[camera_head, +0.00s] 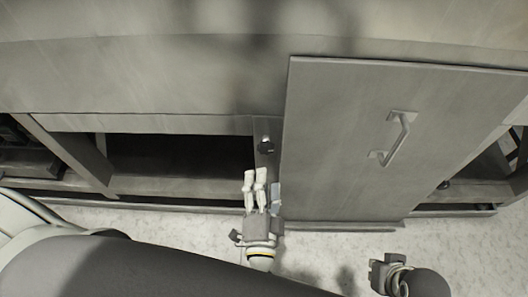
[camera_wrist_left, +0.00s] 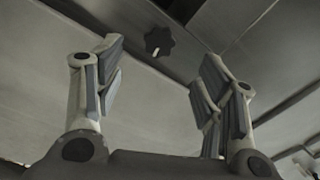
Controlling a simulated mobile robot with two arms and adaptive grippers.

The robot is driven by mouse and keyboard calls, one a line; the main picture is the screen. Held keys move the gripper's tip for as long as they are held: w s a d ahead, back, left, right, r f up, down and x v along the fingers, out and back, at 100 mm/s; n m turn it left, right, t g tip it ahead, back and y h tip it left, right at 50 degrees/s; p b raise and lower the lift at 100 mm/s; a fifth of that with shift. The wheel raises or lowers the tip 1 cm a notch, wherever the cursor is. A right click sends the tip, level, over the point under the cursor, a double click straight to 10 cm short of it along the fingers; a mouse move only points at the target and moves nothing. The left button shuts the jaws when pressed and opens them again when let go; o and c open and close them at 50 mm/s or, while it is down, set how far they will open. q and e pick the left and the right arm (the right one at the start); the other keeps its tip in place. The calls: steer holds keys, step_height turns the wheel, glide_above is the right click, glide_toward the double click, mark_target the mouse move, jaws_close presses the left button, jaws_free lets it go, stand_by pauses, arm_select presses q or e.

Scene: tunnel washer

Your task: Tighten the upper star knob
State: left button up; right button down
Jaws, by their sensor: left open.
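A dark star knob (camera_head: 266,146) sits on the metal strip just left of the large grey panel. It also shows in the left wrist view (camera_wrist_left: 158,42), beyond and between my fingertips, with a small pale mark on it. No second star knob shows clearly beside it, so I cannot confirm from these views that it is the upper one. My left gripper (camera_head: 255,175) is open and empty just below the knob in the head view, apart from it. My right gripper (camera_head: 376,275) is at the lower right, away from the knob; its fingers are not clear.
The grey panel (camera_head: 345,150) with a bar handle (camera_head: 398,138) stands right of the knob. A dark open recess (camera_head: 180,156) lies to its left. A small dark fitting (camera_head: 444,184) shows right of the panel. Pale floor (camera_head: 320,240) lies in front.

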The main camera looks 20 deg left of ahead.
mark_target(264, 151)
arm_select(q)
steer(key=x, duration=0.9)
steer(key=shift+w+f, duration=0.1)
steer(key=shift+w, duration=0.05)
steer(key=shift+c, duration=0.3)
steer(key=c, duration=1)
